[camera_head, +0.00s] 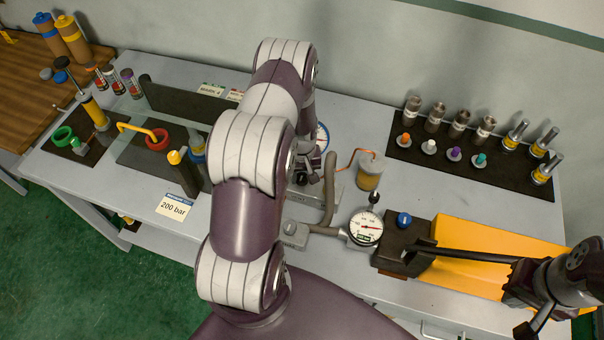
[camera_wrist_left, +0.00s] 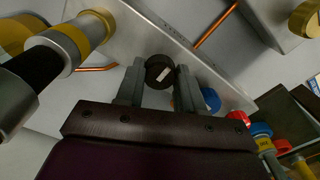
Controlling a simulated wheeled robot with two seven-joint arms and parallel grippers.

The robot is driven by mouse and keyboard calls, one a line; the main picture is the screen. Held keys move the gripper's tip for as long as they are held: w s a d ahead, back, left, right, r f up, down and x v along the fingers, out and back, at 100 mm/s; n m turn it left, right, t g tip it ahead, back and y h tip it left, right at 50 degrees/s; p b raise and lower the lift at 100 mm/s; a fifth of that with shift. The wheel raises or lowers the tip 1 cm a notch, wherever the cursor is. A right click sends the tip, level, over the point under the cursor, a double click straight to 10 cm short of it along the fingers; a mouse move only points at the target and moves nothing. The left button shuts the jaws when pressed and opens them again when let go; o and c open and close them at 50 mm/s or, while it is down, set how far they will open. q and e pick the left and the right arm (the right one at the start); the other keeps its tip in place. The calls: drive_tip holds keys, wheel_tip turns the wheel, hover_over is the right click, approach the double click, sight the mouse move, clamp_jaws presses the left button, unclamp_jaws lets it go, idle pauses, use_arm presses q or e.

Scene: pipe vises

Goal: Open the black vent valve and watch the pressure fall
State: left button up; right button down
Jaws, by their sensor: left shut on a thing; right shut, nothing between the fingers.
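My left gripper (camera_wrist_left: 160,82) is shut on a round black knob with a white mark (camera_wrist_left: 159,68) in the left wrist view; this looks like the vent valve. In the head view my left arm hides most of this spot, with the left gripper (camera_head: 312,163) at the metal block. The pressure gauge (camera_head: 365,228) has a white dial and a red needle pointing right; its figures are too small to read. A second, blue-rimmed dial (camera_head: 322,138) is partly hidden behind my arm. My right gripper (camera_head: 528,298) is shut and empty near the end of a black lever (camera_head: 460,256).
A clear cup (camera_head: 370,172) with yellowish liquid takes a bent copper tube. The black lever belongs to a dark pump block (camera_head: 398,240) beside an orange-yellow panel (camera_head: 490,245). Fittings stand on a dark mat (camera_head: 480,170) at the right. A "200 bar" card (camera_head: 172,208) lies left.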

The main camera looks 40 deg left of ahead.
use_arm(q)
drive_tip(key=n+b, duration=0.1)
drive_tip(key=n, duration=0.2)
drive_tip(key=shift+n+b, duration=0.4)
drive_tip(key=n+b, duration=0.1)
drive_tip(key=n, duration=0.3)
drive_tip(key=shift+w+n, duration=0.1)
drive_tip(key=shift+n, duration=0.2)
drive_tip(key=n+b, duration=0.1)
drive_tip(key=n, duration=0.3)
drive_tip(key=shift+b, duration=0.3)
drive_tip(key=shift+w+r+n+b, duration=0.15)
drive_tip(key=shift+n+b, duration=0.2)
drive_tip(key=shift+n, duration=1.75)
drive_tip(key=o, duration=1)
drive_tip(key=shift+o, duration=0.2)
drive_tip(key=shift+d, duration=0.15)
